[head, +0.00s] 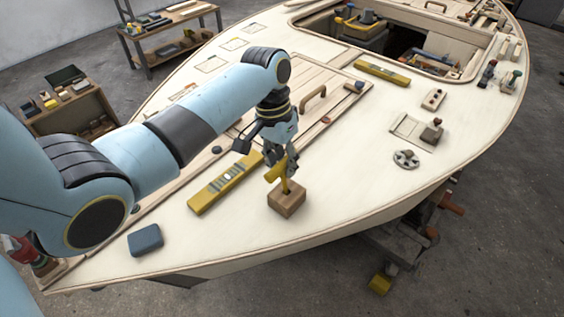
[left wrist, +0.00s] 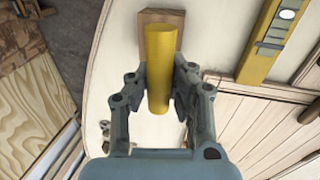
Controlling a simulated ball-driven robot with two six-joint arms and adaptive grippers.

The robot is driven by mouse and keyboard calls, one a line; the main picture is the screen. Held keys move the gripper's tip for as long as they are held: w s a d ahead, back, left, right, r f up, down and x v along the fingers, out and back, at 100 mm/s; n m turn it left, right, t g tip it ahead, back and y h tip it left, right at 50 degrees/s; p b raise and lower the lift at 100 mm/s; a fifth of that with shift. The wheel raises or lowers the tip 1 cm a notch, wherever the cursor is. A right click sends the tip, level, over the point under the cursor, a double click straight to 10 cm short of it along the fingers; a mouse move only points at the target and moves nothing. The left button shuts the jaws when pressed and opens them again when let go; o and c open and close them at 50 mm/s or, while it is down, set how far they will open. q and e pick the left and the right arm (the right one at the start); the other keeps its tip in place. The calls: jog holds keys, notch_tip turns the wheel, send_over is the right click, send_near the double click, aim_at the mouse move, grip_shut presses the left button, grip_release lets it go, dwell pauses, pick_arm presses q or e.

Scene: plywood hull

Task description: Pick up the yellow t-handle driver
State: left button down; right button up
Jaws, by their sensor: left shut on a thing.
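The yellow t-handle driver (head: 275,174) is upright, its crossbar at the top and its shaft running down to a small wooden block (head: 287,203) on the pale deck. My left gripper (head: 281,163) comes down from above and is shut on the handle. In the left wrist view the yellow handle (left wrist: 159,70) lies between the two fingers, with part of the wooden block (left wrist: 172,16) behind it. I cannot tell whether the shaft tip is inside the block. My right gripper is not in view.
A yellow level (head: 225,183) lies just left of the block; another (head: 382,73) lies farther back. A blue-grey pad (head: 146,240) is near the front left edge. A grey wheel-shaped part (head: 406,159) lies to the right. An open hatch (head: 470,72) is at the back.

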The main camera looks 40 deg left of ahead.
pick_arm(q)
jog(key=shift+r, duration=0.1)
jog(key=shift+r+p, duration=0.55)
jog(key=shift+p, duration=0.25)
notch_tip(320, 180, up, 3)
jog(key=p, duration=0.3)
jog(key=s+a+r+p, duration=0.1)
jog(key=s+p, duration=0.1)
jog(key=p, duration=0.1)
jog(key=shift+a+r, duration=0.25)
jog(key=shift+r, duration=0.15)
jog(key=s+a+r, duration=0.5)
jog(key=s+r, duration=0.2)
jog(key=r, duration=0.3)
jog(key=shift+s+b, duration=0.25)
jog(key=shift+b, duration=0.05)
jog(key=shift+a, duration=0.1)
